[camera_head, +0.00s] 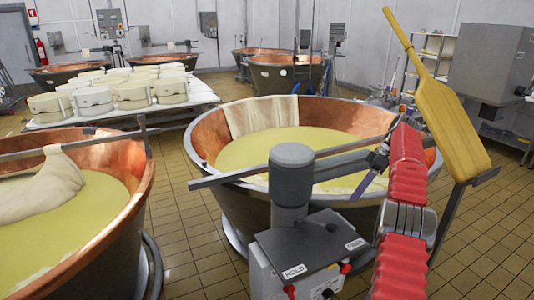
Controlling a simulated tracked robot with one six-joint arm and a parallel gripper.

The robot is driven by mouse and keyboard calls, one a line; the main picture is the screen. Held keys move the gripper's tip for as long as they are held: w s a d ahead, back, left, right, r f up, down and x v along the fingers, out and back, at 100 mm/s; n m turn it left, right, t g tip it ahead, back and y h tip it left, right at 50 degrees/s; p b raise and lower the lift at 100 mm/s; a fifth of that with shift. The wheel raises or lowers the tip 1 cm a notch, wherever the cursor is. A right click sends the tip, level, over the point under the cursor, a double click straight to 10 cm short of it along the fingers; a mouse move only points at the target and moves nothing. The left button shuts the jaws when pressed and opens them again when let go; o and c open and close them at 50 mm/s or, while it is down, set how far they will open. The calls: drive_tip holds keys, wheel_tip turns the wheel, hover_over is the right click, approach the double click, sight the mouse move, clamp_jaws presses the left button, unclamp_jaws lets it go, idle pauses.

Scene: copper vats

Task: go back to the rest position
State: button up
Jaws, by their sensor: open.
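My red-covered arm (407,175) rises at the right of the front copper vat (205,150). My gripper (377,162), small and dark, shows at the left side of the arm's upper end, over the vat's right part. It is open, and I see nothing between its jaws. Its fingertips are small and partly hard to make out. A yellow wooden paddle (452,120) stands tilted to the right of the arm, apart from the gripper, its handle pointing up and left.
A grey control box labelled HOLD and FREE (312,247) stands close in front. A bar (225,180) crosses the front vat. Another copper vat (125,195) is at left. Cheese moulds (140,92) crowd a white table (190,103). Tiled floor (490,245) is free at right.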

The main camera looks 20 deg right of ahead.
wheel_tip(320, 180, down, 7)
drive_tip(key=d+m+h, duration=0.2)
drive_tip(key=m, duration=0.5)
drive_tip(key=s+a+r+m+h, duration=0.1)
drive_tip(key=s+a+r, duration=0.15)
drive_tip(key=a, duration=0.45)
drive_tip(key=s+a+r+m+h, duration=0.1)
drive_tip(key=s+a+r+m, duration=0.15)
drive_tip(key=a, duration=0.45)
drive_tip(key=s+a+r+m+h, duration=0.1)
drive_tip(key=s+a+r, duration=0.15)
drive_tip(key=a, duration=0.45)
drive_tip(key=s+a+r+n+t, duration=0.2)
drive_tip(key=s+a, duration=0.8)
drive_tip(key=a, duration=0.1)
drive_tip(key=s+a+r+n+t+h, duration=0.1)
drive_tip(key=s+a+r+n+t, duration=0.1)
drive_tip(key=s+a, duration=0.8)
drive_tip(key=shift+s+a+r+t, duration=0.3)
drive_tip(key=shift+a+r+t, duration=0.1)
drive_tip(key=shift+a, duration=0.3)
